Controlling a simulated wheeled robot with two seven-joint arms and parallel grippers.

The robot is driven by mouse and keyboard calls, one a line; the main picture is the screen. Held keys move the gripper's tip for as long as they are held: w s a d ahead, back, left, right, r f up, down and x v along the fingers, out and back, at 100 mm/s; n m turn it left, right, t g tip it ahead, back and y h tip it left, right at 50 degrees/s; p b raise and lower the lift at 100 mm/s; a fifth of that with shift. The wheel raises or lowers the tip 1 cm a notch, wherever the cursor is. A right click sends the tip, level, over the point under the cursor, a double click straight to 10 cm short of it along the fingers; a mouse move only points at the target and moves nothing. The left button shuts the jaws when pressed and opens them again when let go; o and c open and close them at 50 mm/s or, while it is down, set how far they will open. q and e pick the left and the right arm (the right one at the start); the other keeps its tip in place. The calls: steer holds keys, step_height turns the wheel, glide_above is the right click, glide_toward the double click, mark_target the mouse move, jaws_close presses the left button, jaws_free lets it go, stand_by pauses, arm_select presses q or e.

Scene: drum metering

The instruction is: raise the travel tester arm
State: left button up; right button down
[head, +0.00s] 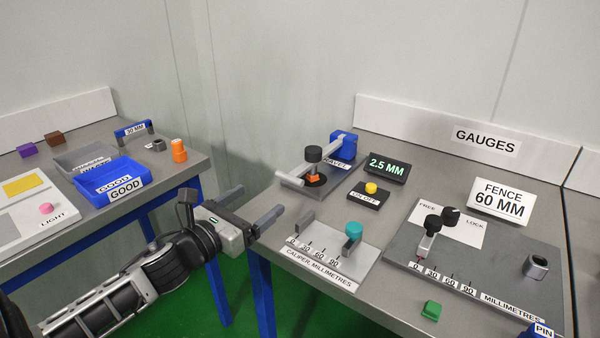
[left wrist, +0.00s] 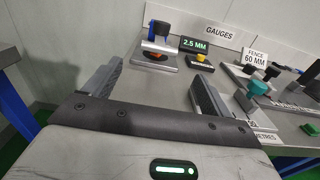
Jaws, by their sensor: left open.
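I cannot tell whether the arm touches the orange piece. The tester also shows in the left wrist view (left wrist: 152,61), ahead of the fingers. My right gripper is out of view.
A display (head: 387,167) reads 2.5 MM behind a yellow button (head: 371,188). A caliper (head: 325,262) with a teal knob (head: 353,230) lies in front. A fence gauge (head: 470,265) is at right, near a green block (head: 431,310).

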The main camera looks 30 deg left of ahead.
mark_target(291, 175)
arm_select(q)
steer(key=w, duration=0.9)
steer(key=w+d+p, duration=0.1)
steer(key=w, duration=0.4)
steer(key=shift+w+d, duration=0.1)
steer(key=shift+w, duration=0.1)
steer(key=shift+f, duration=0.1)
steer(key=c, duration=1.3)
steer(key=shift+c, duration=0.4)
